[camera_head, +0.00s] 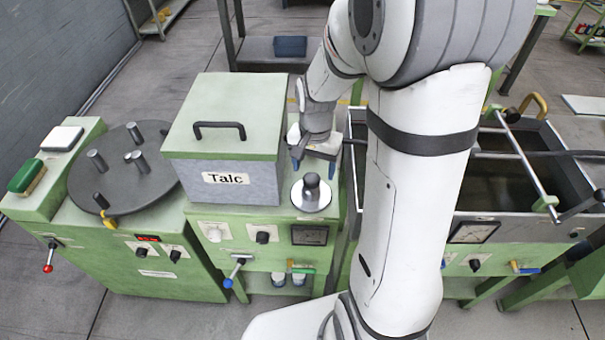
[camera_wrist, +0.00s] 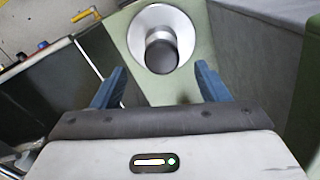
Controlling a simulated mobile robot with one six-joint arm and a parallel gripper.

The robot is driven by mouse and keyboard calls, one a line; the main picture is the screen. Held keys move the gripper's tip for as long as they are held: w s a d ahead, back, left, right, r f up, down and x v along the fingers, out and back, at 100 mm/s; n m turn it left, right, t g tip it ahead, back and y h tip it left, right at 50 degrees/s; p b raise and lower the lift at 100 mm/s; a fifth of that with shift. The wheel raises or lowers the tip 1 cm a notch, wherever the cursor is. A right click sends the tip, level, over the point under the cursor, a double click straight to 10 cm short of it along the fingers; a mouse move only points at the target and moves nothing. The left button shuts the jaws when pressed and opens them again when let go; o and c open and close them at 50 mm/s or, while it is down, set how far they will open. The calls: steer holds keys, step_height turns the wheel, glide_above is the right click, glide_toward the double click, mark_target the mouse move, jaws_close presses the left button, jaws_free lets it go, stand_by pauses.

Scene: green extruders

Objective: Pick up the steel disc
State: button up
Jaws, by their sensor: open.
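The steel disc (camera_head: 311,197) is a shiny round plate with a dark upright knob (camera_head: 311,184) at its centre. It lies on the green machine top to the right of the Talc box. In the wrist view the disc (camera_wrist: 149,18) is near the top middle, with its dark knob (camera_wrist: 161,52) toward me. My gripper (camera_wrist: 160,80) is open, its two blue fingers wide apart and nothing between them. The disc and knob lie beyond the fingertips, apart from them. In the head view my gripper (camera_head: 297,158) is just behind the disc, partly hidden by my wrist.
The grey Talc box (camera_head: 232,180) with a green lid stands close left of the disc. A round dark plate with several posts (camera_head: 122,170) is farther left. A metal basin (camera_head: 520,201) with a bar across it is at right, partly behind my arm.

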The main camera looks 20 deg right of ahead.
mark_target(310, 185)
steer(key=f, duration=0.2)
steer(key=f+p, duration=0.1)
steer(key=f, duration=0.4)
steer(key=shift+a+f, duration=0.25)
steer(key=shift+a, duration=0.1)
steer(key=c, duration=1.4)
